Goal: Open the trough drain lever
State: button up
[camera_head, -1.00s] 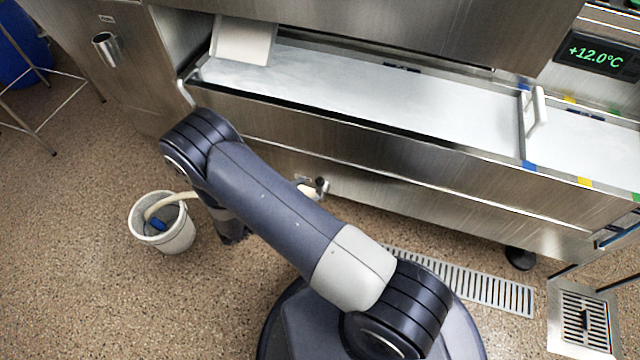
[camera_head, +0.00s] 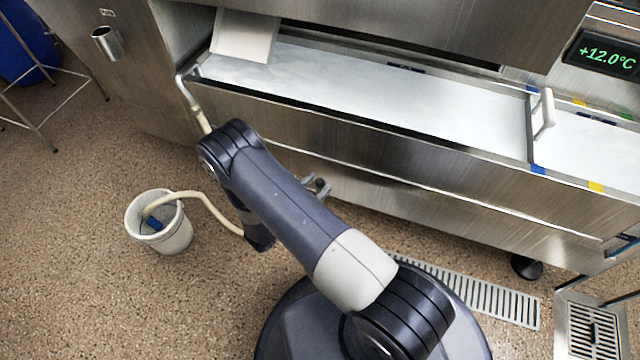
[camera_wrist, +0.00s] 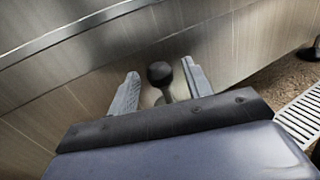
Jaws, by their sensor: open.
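The drain lever shows in the wrist view as a dark round knob (camera_wrist: 160,73) on a short stem, in front of the steel trough wall. My gripper (camera_wrist: 160,68) is open, with one pale finger on each side of the knob and a gap to both. The knob sits between the fingers near their tips. In the head view my arm hides most of the gripper and the lever. Small grey parts (camera_head: 318,187) show just past my arm, low on the trough front (camera_head: 400,135); I cannot tell which are fingers and which valve.
A pale hose (camera_head: 208,202) runs from a white bucket (camera_head: 162,240) on the left and passes behind my arm. A floor drain grate (camera_head: 490,298) lies at right below the trough, near a trough foot (camera_head: 526,267). The brown floor at left is mostly clear.

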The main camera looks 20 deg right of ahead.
jog(key=shift+x, duration=0.9)
grip_shut()
